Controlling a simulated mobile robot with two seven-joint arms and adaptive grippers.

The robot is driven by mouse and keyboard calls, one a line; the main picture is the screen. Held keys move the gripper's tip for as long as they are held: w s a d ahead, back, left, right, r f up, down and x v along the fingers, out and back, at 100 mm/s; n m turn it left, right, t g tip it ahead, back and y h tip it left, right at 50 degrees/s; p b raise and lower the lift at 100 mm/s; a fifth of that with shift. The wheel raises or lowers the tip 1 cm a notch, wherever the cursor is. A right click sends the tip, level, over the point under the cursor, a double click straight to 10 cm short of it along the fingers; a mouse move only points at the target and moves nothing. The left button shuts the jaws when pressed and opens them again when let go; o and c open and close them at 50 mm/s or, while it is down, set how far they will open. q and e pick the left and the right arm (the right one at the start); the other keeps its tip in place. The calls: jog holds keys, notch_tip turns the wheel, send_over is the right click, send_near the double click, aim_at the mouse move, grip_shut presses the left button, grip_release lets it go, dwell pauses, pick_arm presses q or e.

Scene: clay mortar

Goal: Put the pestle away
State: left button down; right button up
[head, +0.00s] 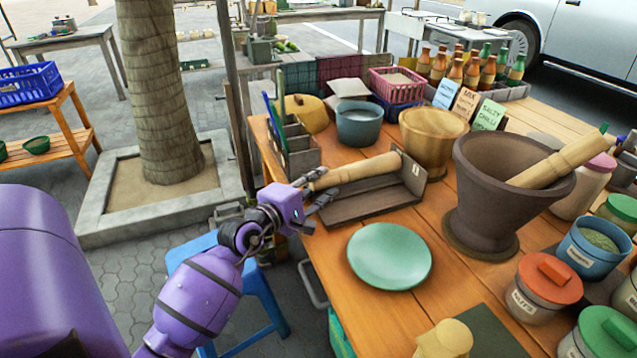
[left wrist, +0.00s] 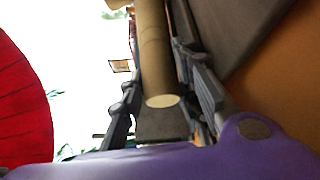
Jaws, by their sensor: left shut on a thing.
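A light wooden pestle (head: 360,172) lies slanted over a low dark open tray (head: 352,208) on the table, its thicker end near the tray's upright end wall. My left gripper (head: 318,190) is shut on its narrower left end. The left wrist view shows the pestle (left wrist: 154,55) between the two dark fingers, its pale round end toward the camera. I cannot tell whether the pestle touches the tray floor. A dark clay mortar (head: 490,205) stands to the right with another wooden pestle (head: 560,160) leaning in it. My right gripper is out of view.
A green plate (head: 389,256) lies in front of the tray. A wooden bowl (head: 431,138) and blue-grey pot (head: 359,124) stand behind. Lidded jars (head: 543,290) crowd the right. A divided caddy (head: 297,150) stands close behind my gripper.

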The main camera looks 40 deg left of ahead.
pick_arm(q)
jog(key=c, duration=1.2)
grip_release()
jog(key=shift+s+f, duration=0.1)
jog(key=shift+f, duration=0.35)
jog(key=shift+c, duration=0.5)
